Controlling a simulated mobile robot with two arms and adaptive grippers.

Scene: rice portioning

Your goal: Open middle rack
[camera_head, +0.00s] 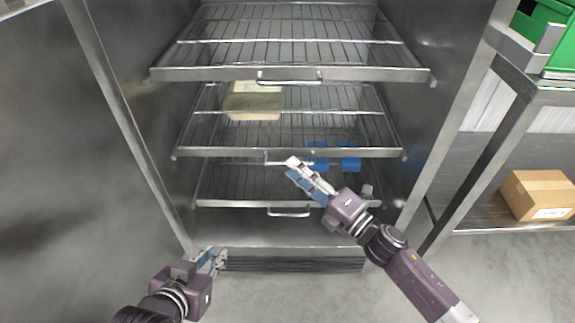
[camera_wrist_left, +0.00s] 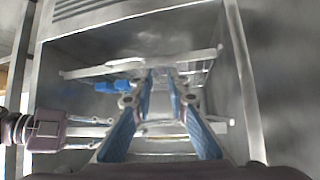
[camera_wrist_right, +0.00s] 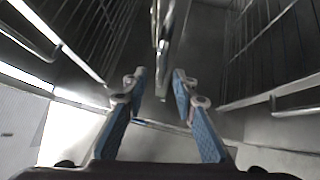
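The metal cabinet holds three wire racks, and the middle rack (camera_head: 230,152) has a front bar with a small handle (camera_head: 274,162). My right gripper (camera_head: 290,167) is at this handle and partly hides it. In the right wrist view the fingers (camera_wrist_right: 160,76) are apart, with a metal bar and handle (camera_wrist_right: 162,48) seen edge-on ahead between the tips; I cannot tell if they touch. My left gripper (camera_head: 219,256) is low at the cabinet's front left, away from the racks. Its fingers (camera_wrist_left: 160,75) are apart and empty in the left wrist view.
The top rack (camera_head: 200,74) and bottom rack (camera_head: 235,205) have similar handles. A pale container (camera_head: 253,103) sits on the middle rack. Blue items (camera_head: 348,163) show behind my right gripper. A shelf at right holds a cardboard box (camera_head: 540,193) and a green crate (camera_head: 545,35).

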